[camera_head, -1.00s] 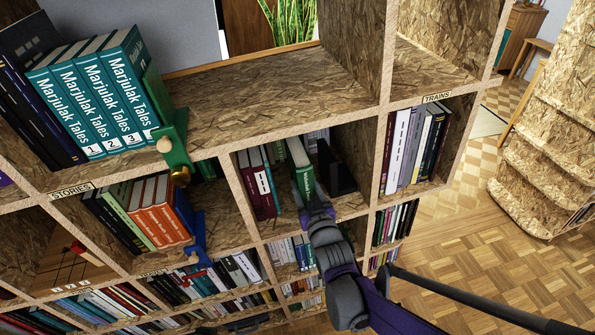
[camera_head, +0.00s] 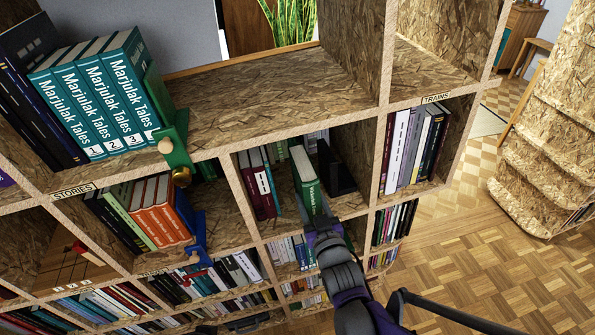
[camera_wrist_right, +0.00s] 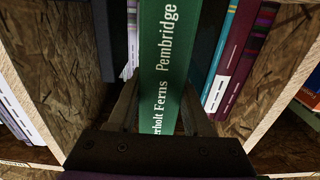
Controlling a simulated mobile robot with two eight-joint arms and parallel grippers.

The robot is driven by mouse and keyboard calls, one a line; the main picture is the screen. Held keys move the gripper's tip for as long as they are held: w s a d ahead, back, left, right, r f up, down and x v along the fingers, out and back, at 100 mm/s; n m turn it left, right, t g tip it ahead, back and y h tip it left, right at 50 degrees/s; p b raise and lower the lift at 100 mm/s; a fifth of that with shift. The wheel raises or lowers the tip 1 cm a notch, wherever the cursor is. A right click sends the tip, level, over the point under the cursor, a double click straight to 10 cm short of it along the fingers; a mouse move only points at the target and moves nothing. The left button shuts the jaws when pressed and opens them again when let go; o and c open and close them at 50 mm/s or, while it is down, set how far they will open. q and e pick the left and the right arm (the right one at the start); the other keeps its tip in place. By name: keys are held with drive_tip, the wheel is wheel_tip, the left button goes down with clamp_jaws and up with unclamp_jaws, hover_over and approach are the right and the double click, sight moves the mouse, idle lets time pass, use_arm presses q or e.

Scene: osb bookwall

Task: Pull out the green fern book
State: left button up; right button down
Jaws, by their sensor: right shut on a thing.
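The green fern book (camera_head: 307,186) stands in the middle cubby of the bookwall, its spine sticking out past its neighbours toward me. In the right wrist view its spine (camera_wrist_right: 165,60) reads "Pembridge" and "erholt Ferns". My right gripper (camera_head: 318,222) is at the lower part of the book, with one finger on each side of it, shut on it. In the right wrist view the gripper (camera_wrist_right: 158,118) hides the bottom of the spine. My left gripper is not in view.
Maroon and teal books (camera_head: 262,185) stand left of the green book, with a gap between. A dark book or bookend (camera_head: 336,170) is to its right. Open floor (camera_head: 480,250) lies at the right.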

drive_tip(key=v, duration=1.1)
drive_tip(key=shift+s, duration=0.2)
idle(0.4)
